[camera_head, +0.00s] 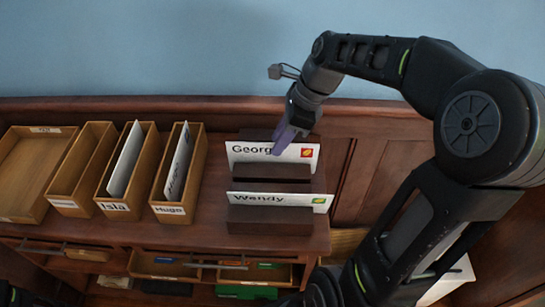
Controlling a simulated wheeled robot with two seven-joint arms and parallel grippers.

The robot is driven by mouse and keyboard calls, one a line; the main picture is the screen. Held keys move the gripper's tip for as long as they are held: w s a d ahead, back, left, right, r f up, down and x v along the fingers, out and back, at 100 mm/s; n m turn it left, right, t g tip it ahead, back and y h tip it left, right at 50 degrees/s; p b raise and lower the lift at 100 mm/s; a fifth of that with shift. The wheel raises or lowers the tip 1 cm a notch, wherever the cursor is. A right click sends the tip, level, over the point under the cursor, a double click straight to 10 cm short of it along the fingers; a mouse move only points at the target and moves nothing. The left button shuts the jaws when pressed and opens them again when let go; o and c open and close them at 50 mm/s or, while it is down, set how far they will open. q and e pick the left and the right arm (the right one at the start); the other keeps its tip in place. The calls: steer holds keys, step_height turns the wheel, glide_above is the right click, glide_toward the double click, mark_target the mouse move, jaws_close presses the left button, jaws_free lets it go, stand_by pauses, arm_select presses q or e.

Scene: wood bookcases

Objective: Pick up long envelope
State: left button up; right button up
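Two long white envelopes stand upright in a dark wood slotted holder (270,222). The fingers hide the end of the name. I cannot tell whether they grip the envelope or are only in front of it. My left gripper is out of view.
Open wooden boxes stand left of the holder: one labelled Isla (115,208) and one labelled Hugo (172,210) hold white envelopes. A narrow box (68,204) and a wide tray (25,175) look empty. Drawers (165,268) below are partly open. A blue wall rises behind.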

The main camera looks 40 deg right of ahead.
mark_target(272, 158)
steer(key=x, duration=0.4)
steer(key=shift+a+f, duration=0.1)
steer(key=shift+f, duration=0.1)
steer(key=shift+c, duration=0.6)
jaws_close()
